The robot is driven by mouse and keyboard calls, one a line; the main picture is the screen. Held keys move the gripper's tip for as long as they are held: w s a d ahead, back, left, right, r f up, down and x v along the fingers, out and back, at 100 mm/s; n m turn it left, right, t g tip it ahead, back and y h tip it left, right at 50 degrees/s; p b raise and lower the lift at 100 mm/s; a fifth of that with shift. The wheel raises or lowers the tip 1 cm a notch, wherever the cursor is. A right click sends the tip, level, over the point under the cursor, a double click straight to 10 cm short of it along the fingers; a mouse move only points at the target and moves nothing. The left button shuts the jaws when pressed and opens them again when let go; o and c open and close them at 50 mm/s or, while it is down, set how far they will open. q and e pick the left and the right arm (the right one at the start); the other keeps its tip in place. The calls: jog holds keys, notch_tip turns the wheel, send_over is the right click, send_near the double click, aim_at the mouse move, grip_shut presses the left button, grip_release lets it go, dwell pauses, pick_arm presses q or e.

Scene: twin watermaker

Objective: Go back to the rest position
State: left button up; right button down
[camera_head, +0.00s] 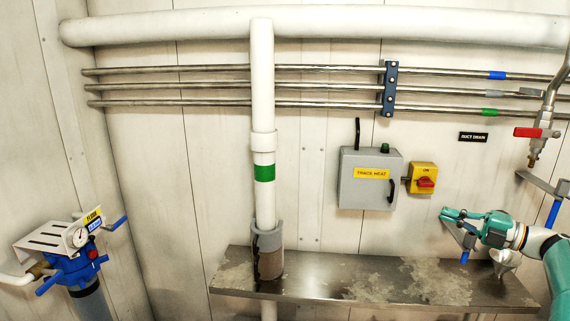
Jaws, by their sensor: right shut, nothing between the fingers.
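My right gripper (449,215) is teal and grey and comes in from the right edge. Its fingers point left, above the right part of the metal shelf (340,283). It is shut with nothing in it, below and to the right of the yellow and red rotary switch (424,180). My left gripper is not in view.
A grey TRACE HEAT box (368,190) is on the wall. A white vertical pipe (262,100) passes through a grey sleeve (268,252) at the shelf. A red-handled drain valve (537,133) hangs at upper right, and a blue filter unit (75,262) stands at left.

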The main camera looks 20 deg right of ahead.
jog(key=w+a+f+m+y, duration=0.1)
jog(key=w+a+f+m, duration=0.2)
jog(key=a, duration=0.5)
jog(key=w+a+f+m+t+y, duration=0.1)
jog(key=w+a+f+m+y, duration=0.1)
jog(key=w+a, duration=0.5)
jog(key=w+a+f+m+y, duration=0.1)
jog(key=w+a+f+m, duration=0.15)
jog(key=a, duration=0.65)
jog(key=w+a+f+m+t+h, duration=0.2)
jog(key=a+f+m+h, duration=0.2)
jog(key=a+f+m, duration=0.4)
jog(key=s+a+f+m+g+h, duration=0.25)
jog(key=s+a+f, duration=0.2)
jog(key=f, duration=0.35)
jog(key=s+a+f+m+g+h, duration=0.1)
jog(key=s+a+f+m+g, duration=0.3)
jog(key=f, duration=0.4)
jog(key=s+a+f+m+g+h, duration=0.1)
jog(key=s+a+f+g+h, duration=0.1)
jog(key=s+a+f, duration=0.5)
jog(key=s+d+f+m+g, duration=0.1)
jog(key=s+f+g, duration=0.3)
jog(key=s, duration=0.8)
jog(key=s+d+f+m+g+h, duration=0.1)
jog(key=s+f+g, duration=0.4)
jog(key=s, duration=0.8)
jog(key=shift+d+f+m, duration=0.15)
jog(key=shift+f+m, duration=0.3)
jog(key=shift+m, duration=0.45)
